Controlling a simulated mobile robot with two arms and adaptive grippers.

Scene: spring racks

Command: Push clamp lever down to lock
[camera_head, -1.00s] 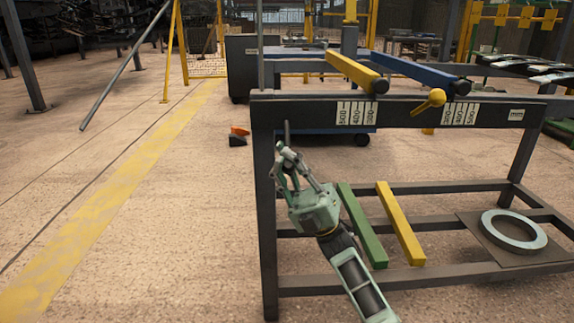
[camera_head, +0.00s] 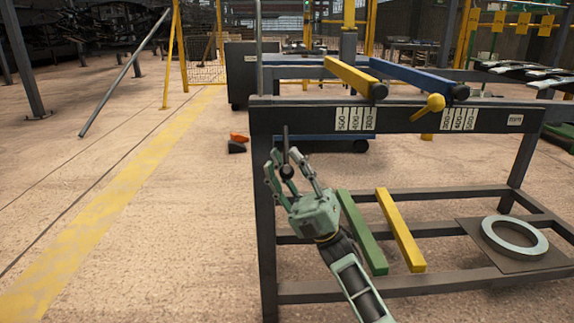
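My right gripper (camera_head: 288,176) is open, with its fingers spread and pointing up, in front of the rack's left post. A thin dark upright lever (camera_head: 286,141) with a round dark knob at its lower end stands between the fingertips. I cannot tell whether the fingers touch it. I cannot tell from the picture which one is the clamp lever. My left gripper is not in view.
Yellow (camera_head: 356,76) and blue (camera_head: 420,77) bars lie across the rack's top. A green bar (camera_head: 361,232), another yellow bar (camera_head: 400,230) and a grey ring (camera_head: 514,236) on a plate are on the lower shelf. The floor at left is mostly clear.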

